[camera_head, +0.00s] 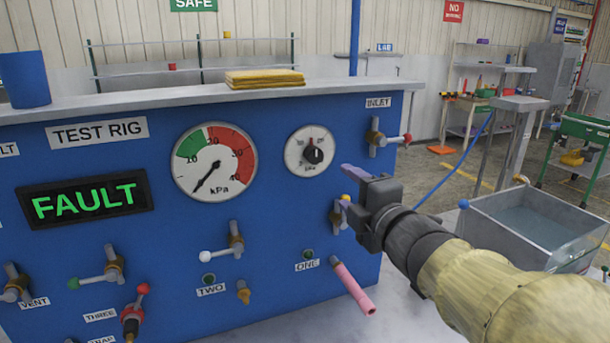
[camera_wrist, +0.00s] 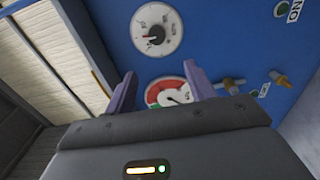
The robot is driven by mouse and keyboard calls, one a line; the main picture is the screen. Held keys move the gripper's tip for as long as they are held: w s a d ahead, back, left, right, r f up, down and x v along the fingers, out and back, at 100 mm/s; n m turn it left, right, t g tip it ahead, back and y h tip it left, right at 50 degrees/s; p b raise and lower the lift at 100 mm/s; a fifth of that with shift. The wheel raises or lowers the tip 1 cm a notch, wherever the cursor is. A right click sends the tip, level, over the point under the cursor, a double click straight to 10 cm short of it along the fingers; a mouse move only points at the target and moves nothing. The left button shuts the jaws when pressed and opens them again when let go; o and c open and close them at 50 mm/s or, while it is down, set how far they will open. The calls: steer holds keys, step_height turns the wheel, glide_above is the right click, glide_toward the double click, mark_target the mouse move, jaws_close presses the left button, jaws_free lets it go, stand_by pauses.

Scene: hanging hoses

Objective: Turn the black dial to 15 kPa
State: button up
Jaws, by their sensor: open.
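The black dial (camera_head: 313,156) is a small knob on a round white scale plate on the blue panel, right of the pressure gauge. It also shows in the wrist view (camera_wrist: 156,34), beyond the fingertips; its setting is too small to read. The large kPa gauge (camera_head: 214,162) has green and red bands, and its needle points to the lower left, near the low end. My gripper (camera_head: 346,184) is open and empty, right of and below the dial and apart from it. In the wrist view its two purple fingers (camera_wrist: 161,84) stand spread, with the gauge showing between them.
The blue test rig panel (camera_head: 270,120) carries a lit FAULT display (camera_head: 85,197), several valve levers and a pink hose (camera_head: 352,288). The red-tipped INLET valve (camera_head: 385,138) sits close to the right of the dial. A water tank (camera_head: 530,225) stands at right.

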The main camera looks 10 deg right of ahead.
steer(key=p, duration=0.1)
steer(key=s+p, duration=0.1)
steer(key=p, duration=0.1)
steer(key=shift+s+d+r, duration=0.2)
steer(key=shift+s+d, duration=0.05)
steer(key=shift+d, duration=0.05)
steer(key=shift+f, duration=0.1)
step_height(320, 180, down, 13)
steer(key=d+m+g+h+p, duration=0.1)
steer(key=d+m+g+h, duration=0.35)
steer(key=m, duration=0.75)
steer(key=s+a+f+m+g, duration=0.7)
steer(key=s+f+g, duration=0.3)
steer(key=f, duration=0.2)
steer(key=shift+s+a+f+m+y+p, duration=0.15)
steer(key=shift+a+f+m+y+p, duration=0.25)
steer(key=shift+m, duration=0.4)
